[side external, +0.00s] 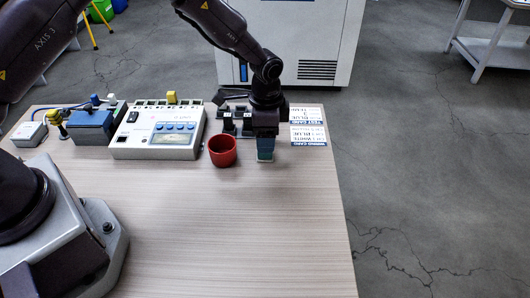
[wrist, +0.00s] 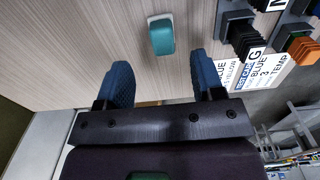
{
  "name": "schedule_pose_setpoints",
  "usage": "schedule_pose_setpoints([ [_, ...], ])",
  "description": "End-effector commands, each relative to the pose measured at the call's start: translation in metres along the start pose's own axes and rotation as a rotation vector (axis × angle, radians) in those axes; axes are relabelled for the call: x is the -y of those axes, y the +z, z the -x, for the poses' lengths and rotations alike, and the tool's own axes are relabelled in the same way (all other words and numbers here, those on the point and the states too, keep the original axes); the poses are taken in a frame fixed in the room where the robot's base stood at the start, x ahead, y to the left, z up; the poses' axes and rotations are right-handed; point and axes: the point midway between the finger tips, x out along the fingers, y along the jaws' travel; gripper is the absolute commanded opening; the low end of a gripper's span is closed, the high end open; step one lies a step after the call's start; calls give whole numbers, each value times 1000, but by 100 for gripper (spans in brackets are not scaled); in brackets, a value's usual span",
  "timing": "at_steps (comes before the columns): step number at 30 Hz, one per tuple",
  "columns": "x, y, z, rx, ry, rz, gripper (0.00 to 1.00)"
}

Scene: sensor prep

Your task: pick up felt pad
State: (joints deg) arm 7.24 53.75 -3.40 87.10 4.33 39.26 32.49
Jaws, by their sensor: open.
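A small teal block with a pale edge, which I take to be the felt pad (wrist: 161,36), lies on the wood-grain table in the wrist view. My gripper (wrist: 161,62) is open there, with its two blue ribbed fingers apart. The pad lies ahead of the fingertips, roughly in line with the gap, and nothing is between the fingers. In the side view my gripper (side external: 265,157) points down close to the tabletop, right of the red cup. I cannot clearly make out the pad in that view.
The red cup (side external: 222,150) stands just left of my gripper. A white instrument box (side external: 158,132) is farther left. Black connector blocks (wrist: 240,35) and printed cards (side external: 308,130) are close by. The table's front area (side external: 230,230) is clear; its right edge is near.

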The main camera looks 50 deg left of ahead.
Motion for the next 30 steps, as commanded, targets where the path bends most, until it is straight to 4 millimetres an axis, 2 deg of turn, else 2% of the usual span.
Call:
schedule_pose_setpoints([
  [4, 1, 1, -11, 2, 1, 1, 62],
  [12, 3, 2, -49, 2, 1, 2, 62],
  [21, 4, 2, -55, 0, 0, 2, 62],
  [22, 4, 2, -55, 0, 0, 2, 59],
  [28, 3, 2, -55, 0, 0, 2, 13],
  [29, 3, 2, -55, 0, 0, 2, 9],
  [30, 3, 2, -54, 0, 0, 2, 8],
])
